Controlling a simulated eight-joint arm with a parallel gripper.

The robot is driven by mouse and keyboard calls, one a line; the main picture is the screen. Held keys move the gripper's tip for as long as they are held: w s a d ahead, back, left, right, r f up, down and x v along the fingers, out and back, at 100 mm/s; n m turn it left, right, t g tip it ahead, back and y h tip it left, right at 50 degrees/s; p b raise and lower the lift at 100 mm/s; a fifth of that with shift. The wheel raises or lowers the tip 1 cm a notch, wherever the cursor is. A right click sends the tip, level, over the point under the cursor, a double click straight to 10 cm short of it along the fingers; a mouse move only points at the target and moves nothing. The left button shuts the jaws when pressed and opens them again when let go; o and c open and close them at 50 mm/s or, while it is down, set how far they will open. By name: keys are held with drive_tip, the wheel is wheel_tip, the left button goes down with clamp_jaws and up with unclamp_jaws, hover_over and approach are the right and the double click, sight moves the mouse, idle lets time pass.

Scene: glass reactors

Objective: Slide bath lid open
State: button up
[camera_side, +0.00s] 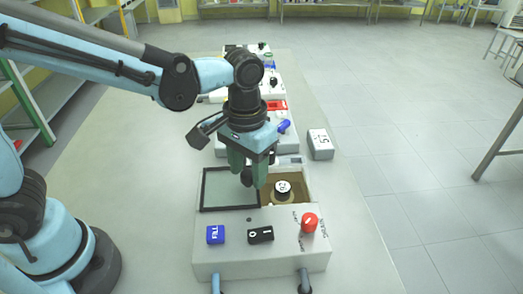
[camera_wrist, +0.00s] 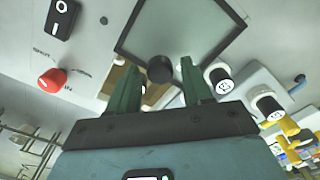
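The bath (camera_side: 262,262) is a white box with controls on its front panel. Its lid (camera_side: 228,187) is a glass pane in a black frame, covering the left part of the top. The right part is uncovered, showing a brown interior and a labelled vial (camera_side: 284,188). My gripper (camera_side: 249,178) is over the lid's right side, fingers pointing down. In the wrist view the lid (camera_wrist: 195,25) bears a dark round knob (camera_wrist: 160,69). My gripper's fingers (camera_wrist: 160,70) are apart on either side of the knob, with small gaps seen. The side view partly hides the knob.
The bath's front carries a blue FILL button (camera_side: 215,234), a black switch (camera_side: 260,235) and a red dial (camera_side: 310,222). A white block (camera_side: 320,144) stands to the right. More equipment stands behind my gripper. The table left of the bath is clear.

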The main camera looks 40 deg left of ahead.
sight(247, 173)
drive_tip(key=shift+o, duration=0.3)
wheel_tip(247, 173, up, 12)
idle(0.7)
drive_tip(key=shift+a, duration=0.1)
drive_tip(key=s+a+f+t, duration=0.3)
drive_tip(key=a+f+t, duration=0.4)
drive_tip(key=a, duration=0.6)
drive_tip(key=shift+s+a+f, duration=0.2)
drive_tip(key=shift+a+f, duration=0.15)
drive_tip(key=shift+f, duration=0.05)
